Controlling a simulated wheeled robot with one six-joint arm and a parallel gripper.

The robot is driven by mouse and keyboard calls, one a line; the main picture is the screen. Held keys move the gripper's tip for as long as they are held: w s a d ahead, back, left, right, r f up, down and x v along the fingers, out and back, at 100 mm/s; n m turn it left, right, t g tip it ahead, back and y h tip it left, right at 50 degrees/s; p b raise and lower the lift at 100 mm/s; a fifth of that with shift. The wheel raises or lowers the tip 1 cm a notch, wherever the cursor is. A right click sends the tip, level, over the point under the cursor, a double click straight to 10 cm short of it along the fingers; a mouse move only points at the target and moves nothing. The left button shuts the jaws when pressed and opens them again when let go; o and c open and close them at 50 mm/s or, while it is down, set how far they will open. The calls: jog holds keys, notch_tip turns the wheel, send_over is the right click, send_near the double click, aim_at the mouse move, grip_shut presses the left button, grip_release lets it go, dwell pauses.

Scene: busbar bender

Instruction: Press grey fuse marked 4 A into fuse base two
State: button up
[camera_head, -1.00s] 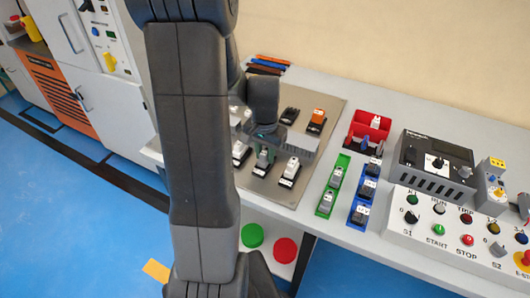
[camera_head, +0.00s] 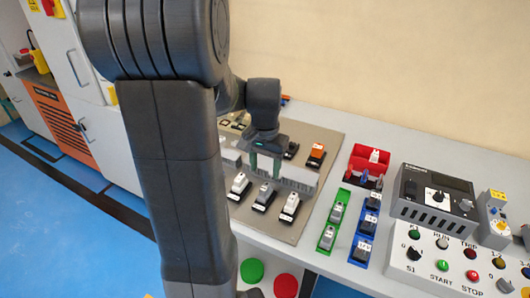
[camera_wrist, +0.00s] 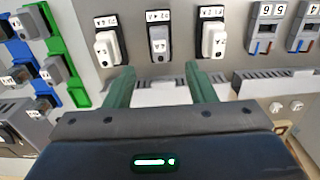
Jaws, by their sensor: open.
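A grey fuse (camera_wrist: 158,45) marked 4 A stands in fuse base two (camera_wrist: 158,17), the middle of three bases; it also shows in the head view (camera_head: 264,195). How deep it sits is hard to tell. White fuses stand in the bases on either side, one at the left (camera_wrist: 107,48) and one at the right (camera_wrist: 214,40) in the wrist view. My gripper (camera_wrist: 158,72) is open and empty. Its green fingers point toward the base row, apart from the grey fuse and to either side of its line. In the head view my gripper (camera_head: 265,166) is behind the fuse.
Grey ducting (camera_head: 300,177) runs behind the base row. To the right are a green tray (camera_head: 327,238) and a blue tray (camera_head: 362,250) with fuses, a red bin (camera_head: 370,160), a meter (camera_head: 432,197) and a switch panel (camera_head: 450,262). Bare plate (camera_head: 275,228) lies before the bases.

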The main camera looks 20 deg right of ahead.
aim_at(265, 187)
jog(key=shift+r, duration=2.35)
jog(key=shift+f, duration=0.1)
notch_tip(265, 187, down, 14)
jog(key=shift+r+b, duration=0.1)
jog(key=shift+b, duration=0.2)
jog(key=shift+r, duration=0.4)
jog(key=shift+f, duration=0.15)
